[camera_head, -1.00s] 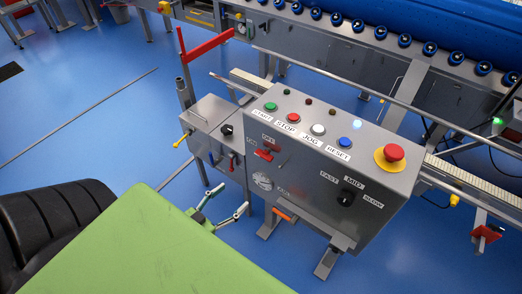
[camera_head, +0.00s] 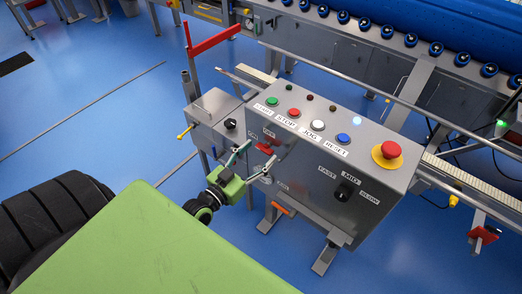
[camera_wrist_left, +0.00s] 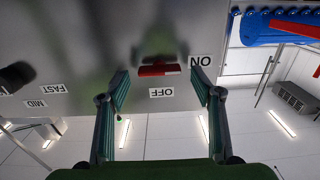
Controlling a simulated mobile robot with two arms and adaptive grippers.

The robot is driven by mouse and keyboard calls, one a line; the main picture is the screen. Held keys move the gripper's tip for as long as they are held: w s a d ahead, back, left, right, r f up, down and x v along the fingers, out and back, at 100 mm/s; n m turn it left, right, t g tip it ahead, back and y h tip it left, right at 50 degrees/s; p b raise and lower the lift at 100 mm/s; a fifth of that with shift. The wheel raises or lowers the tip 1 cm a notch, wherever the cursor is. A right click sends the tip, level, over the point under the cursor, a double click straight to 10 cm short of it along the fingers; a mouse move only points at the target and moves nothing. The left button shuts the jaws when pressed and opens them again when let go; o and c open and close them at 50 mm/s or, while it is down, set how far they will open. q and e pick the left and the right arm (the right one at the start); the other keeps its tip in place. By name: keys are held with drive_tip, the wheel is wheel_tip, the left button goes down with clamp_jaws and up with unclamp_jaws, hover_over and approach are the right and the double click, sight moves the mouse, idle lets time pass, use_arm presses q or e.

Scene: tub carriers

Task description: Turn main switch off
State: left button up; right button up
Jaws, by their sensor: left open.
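The main switch (camera_head: 266,148) is a red handle on the front face of the grey control box (camera_head: 325,165). In the left wrist view the red handle (camera_wrist_left: 158,70) lies level, in line with the ON label (camera_wrist_left: 201,62). My left gripper (camera_head: 261,153) is in front of the switch, open, fingers pointing at the panel. In the left wrist view its fingertips (camera_wrist_left: 158,78) stand on either side of the handle, apart from it. Whether they touch the panel cannot be told. My right gripper is not in view.
Start, stop, jog and reset buttons and a red emergency button (camera_head: 391,150) sit on the box top. A black speed knob (camera_head: 346,190) is right of the switch. A smaller grey box (camera_head: 213,120) adjoins on the left.

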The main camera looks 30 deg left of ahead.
use_arm(q)
drive_tip(key=shift+w+d, duration=0.1)
drive_tip(key=shift+w, duration=0.8)
drive_tip(key=c, duration=1.1)
